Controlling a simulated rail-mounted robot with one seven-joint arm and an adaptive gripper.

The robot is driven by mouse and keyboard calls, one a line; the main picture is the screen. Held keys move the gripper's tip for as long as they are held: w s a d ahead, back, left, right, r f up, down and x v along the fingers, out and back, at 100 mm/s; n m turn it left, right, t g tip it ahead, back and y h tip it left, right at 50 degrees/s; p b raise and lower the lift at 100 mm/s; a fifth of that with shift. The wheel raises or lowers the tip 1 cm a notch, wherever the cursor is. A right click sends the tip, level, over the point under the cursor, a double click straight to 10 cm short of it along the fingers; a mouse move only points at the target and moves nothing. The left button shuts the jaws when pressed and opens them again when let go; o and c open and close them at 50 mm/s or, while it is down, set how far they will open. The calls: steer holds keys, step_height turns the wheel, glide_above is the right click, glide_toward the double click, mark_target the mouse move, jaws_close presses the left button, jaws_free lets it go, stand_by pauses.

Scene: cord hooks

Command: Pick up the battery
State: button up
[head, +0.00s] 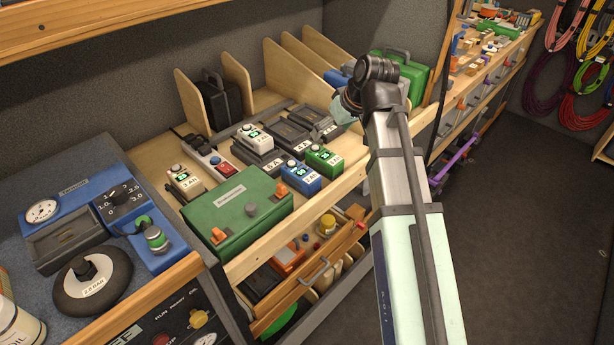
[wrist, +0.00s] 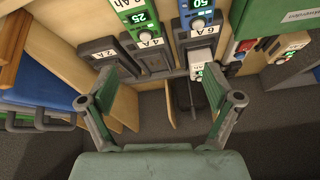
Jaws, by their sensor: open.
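Several batteries stand on the wooden shelf in the head view: a blue one (head: 301,176), a green one (head: 325,160), a white one (head: 255,138) and another white one (head: 185,181) farther left. The task does not say which one is meant. In the wrist view, a green battery (wrist: 137,14), a blue battery (wrist: 198,14) and a white battery (wrist: 202,62) show beyond the fingers. My gripper (wrist: 160,92) is open with nothing between its fingers. In the head view my arm mostly hides it, at the shelf's right end.
Dark chargers (head: 291,132) stand behind the batteries, and a power strip (head: 205,157) lies to their left. A green box (head: 237,211) sits at the front. Upright wooden dividers (head: 292,75) and a green case (head: 400,75) stand at the back.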

steer(key=s+a+r+n+g, duration=0.1)
steer(key=s+a+r+n, duration=0.1)
steer(key=s+a, duration=0.25)
steer(key=p, duration=0.3)
glide_toward(302, 172)
steer(key=shift+n, duration=0.3)
steer(key=x, duration=0.6)
steer(key=shift+a+r, duration=0.2)
steer(key=shift+a, duration=0.1)
steer(key=shift+h, duration=0.3)
steer(key=shift+d+p+x, duration=0.2)
steer(key=shift+p+x, duration=0.55)
steer(key=shift+x, duration=1.85)
